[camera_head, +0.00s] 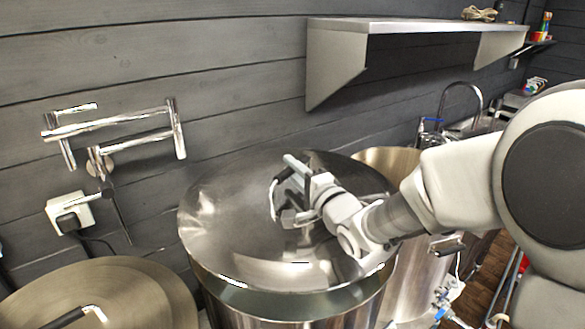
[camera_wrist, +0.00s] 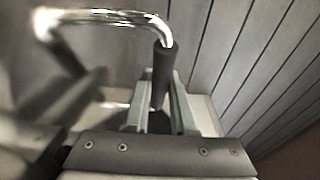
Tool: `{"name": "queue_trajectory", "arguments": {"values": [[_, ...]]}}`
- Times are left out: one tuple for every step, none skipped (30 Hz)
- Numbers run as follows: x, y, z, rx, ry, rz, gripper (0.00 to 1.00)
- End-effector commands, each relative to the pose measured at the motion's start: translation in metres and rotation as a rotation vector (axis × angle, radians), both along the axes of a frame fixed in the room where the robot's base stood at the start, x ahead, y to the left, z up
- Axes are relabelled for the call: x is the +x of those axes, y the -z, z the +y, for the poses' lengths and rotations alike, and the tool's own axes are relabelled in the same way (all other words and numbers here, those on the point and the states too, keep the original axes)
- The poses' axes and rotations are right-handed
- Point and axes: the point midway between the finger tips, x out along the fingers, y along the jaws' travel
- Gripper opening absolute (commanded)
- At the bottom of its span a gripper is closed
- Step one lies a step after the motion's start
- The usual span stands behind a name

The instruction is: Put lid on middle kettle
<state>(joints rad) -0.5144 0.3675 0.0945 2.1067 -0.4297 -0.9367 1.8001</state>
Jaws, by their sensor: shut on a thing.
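A large shiny steel lid (camera_head: 225,220) is over the middle kettle (camera_head: 290,315) in the head view. A narrow dark band shows between the lid's front edge and the kettle rim; I cannot tell whether the lid touches the rim anywhere. My gripper (camera_head: 290,190) is above the lid's middle and shut on its handle. In the wrist view, the chrome handle (camera_wrist: 105,17) with its dark sleeve runs into the jaws of my gripper (camera_wrist: 160,105). The kettle's opening is mostly hidden by the lid.
A left kettle with its lid on (camera_head: 120,295) stands at lower left. A right kettle (camera_head: 415,285) is partly behind my arm. A steel shelf (camera_head: 420,27) juts from the wall above. A chrome wall fixture (camera_head: 110,125) and a socket (camera_head: 68,213) are at left.

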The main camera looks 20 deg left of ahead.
Motion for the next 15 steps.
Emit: {"name": "queue_trajectory", "arguments": {"values": [[0.000, 0.001, 0.001, 0.007, -0.001, -0.007, 0.00], [0.000, 0.004, 0.001, 0.008, -0.001, -0.007, 0.00], [0.000, 0.007, 0.001, 0.008, -0.001, -0.007, 0.00], [0.000, 0.010, 0.001, 0.008, -0.001, -0.007, 0.00], [0.000, 0.013, 0.000, 0.008, 0.000, -0.007, 0.00], [0.000, 0.017, 0.000, 0.007, 0.000, -0.007, 0.00], [0.000, 0.020, 0.000, 0.006, 0.000, -0.007, 0.00], [0.001, 0.023, 0.000, 0.006, 0.000, -0.007, 0.00], [0.000, 0.027, 0.000, 0.006, 0.000, -0.007, 0.00], [0.000, 0.030, 0.000, 0.006, 0.000, -0.007, 0.00], [0.000, 0.033, 0.001, 0.006, -0.001, -0.007, 0.00], [0.000, 0.036, 0.001, 0.007, -0.001, -0.007, 0.00], [0.000, 0.039, 0.001, 0.007, -0.001, -0.007, 0.00], [0.000, 0.042, 0.001, 0.007, -0.001, -0.007, 0.00], [0.000, 0.047, 0.001, 0.007, -0.001, -0.007, 0.00]]}}
